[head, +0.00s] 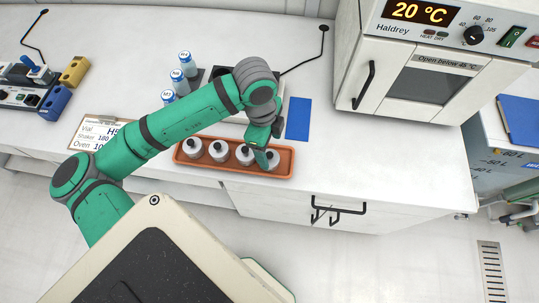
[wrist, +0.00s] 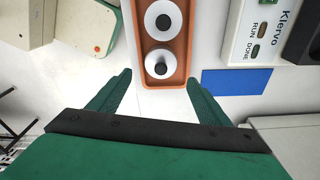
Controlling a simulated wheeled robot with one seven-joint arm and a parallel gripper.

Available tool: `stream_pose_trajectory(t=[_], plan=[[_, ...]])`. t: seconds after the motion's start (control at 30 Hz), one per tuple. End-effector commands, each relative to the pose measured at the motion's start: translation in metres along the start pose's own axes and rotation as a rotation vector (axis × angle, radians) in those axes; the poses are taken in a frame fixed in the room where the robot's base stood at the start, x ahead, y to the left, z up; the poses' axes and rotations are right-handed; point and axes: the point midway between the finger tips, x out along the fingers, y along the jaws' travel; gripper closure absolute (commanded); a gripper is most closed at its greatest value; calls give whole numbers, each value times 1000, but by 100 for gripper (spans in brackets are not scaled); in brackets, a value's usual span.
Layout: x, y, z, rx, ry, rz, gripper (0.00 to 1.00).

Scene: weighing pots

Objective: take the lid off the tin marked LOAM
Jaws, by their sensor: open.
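An orange tray (head: 283,174) holds a row of several white tins with dark knobs on top, including the left one (head: 193,148). My gripper (wrist: 159,78) is open and empty, pointing down over the right end of the tray. In the wrist view, one white tin with a dark knob (wrist: 151,56) lies just ahead of the fingertips. My gripper partly hides the right-hand tin in the head view. No LOAM marking is readable on any tin.
A blue mat (head: 298,118) lies behind the tray, beside a white device (wrist: 245,35). Blue-capped bottles (head: 187,62) stand at the back. A clipboard (head: 92,131) lies left of the tray. A white oven (head: 425,110) stands at the right.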

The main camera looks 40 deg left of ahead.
Motion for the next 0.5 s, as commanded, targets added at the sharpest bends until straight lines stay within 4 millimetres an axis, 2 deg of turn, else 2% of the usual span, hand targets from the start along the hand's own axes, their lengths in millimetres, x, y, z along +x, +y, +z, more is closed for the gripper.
stream_pose_trajectory(t=[0.3, 0.5], plan=[[40, 0, 9, 1, 3, 1, 29], [50, 0, 9, 2, 1, 0, 29]])
